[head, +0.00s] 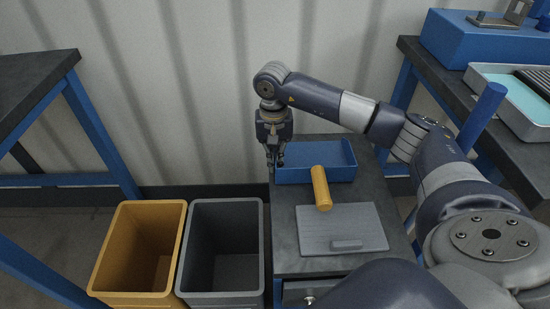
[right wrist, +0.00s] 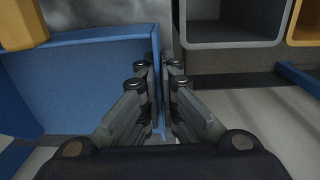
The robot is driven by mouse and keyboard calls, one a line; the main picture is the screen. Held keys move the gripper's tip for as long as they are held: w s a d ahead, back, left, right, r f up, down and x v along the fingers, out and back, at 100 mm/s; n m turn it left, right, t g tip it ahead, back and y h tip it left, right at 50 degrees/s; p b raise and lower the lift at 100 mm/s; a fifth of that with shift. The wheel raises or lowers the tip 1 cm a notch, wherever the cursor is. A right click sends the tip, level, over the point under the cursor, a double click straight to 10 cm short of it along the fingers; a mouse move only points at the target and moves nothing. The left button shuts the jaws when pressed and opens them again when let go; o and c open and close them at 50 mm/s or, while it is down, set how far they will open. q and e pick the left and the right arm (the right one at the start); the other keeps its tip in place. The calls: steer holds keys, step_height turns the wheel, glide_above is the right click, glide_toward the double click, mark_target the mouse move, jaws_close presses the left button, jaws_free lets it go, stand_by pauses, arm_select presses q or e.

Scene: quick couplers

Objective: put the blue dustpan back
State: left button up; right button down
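The blue dustpan (head: 330,172) is at the back of a dark-topped cabinet (head: 283,225). Its yellow handle (head: 321,188) points toward the front. My right gripper (head: 274,166) points down at the dustpan's left edge. In the right wrist view, the dustpan (right wrist: 85,85) fills the left side, with part of the handle (right wrist: 20,25) at the top left. The fingers (right wrist: 158,85) are close together on both sides of its thin blue side wall, shut on it. Whether the dustpan touches the cabinet top is hard to tell. My left gripper is not in view.
A grey flat plate (head: 340,222) with a small raised block lies on the cabinet in front of the dustpan. A dark grey bin (head: 187,245) and a yellow bin (head: 115,240) stand left of it. Workbenches stand left (head: 35,85) and right (head: 445,90).

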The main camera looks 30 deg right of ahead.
steer(key=shift+f, duration=0.25)
stand_by(0.6)
steer(key=c, duration=1.7)
jaws_free()
step_height(320, 180, up, 12)
steer(key=shift+w+a+r, duration=0.1)
